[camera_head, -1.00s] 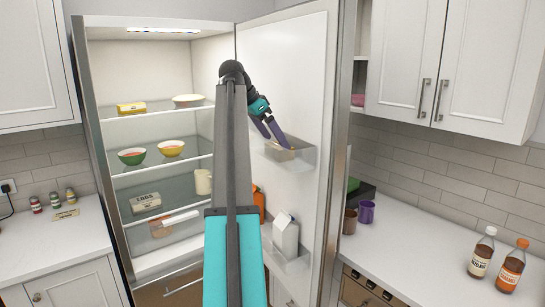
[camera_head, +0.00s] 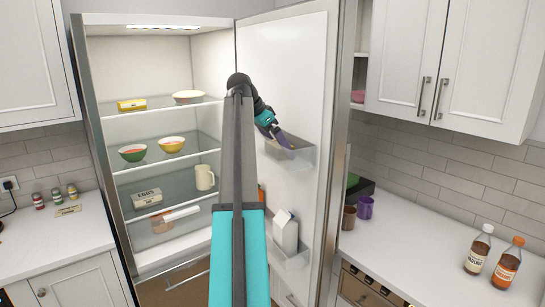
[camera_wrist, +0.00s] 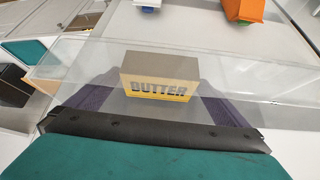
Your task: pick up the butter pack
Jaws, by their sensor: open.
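The butter pack (camera_wrist: 158,78) is a grey-topped box with a yellow front reading BUTTER. In the wrist view it lies in the clear upper bin (camera_head: 303,158) of the open fridge door. My gripper (camera_head: 284,141) is at this bin in the head view, pointing down and right. Its purple fingers are open, one on each side of the pack in the wrist view. The pack appears apart from both fingers; how deep they reach around it is hard to tell. In the head view the pack is mostly hidden by my gripper and the bin.
The fridge door (camera_head: 290,60) stands open on the right. A lower door bin holds a white carton (camera_head: 285,232). Fridge shelves hold a yellow box (camera_head: 131,105), several bowls, a cream mug (camera_head: 204,178) and an egg box (camera_head: 147,198). Bottles (camera_head: 479,250) stand on the right counter.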

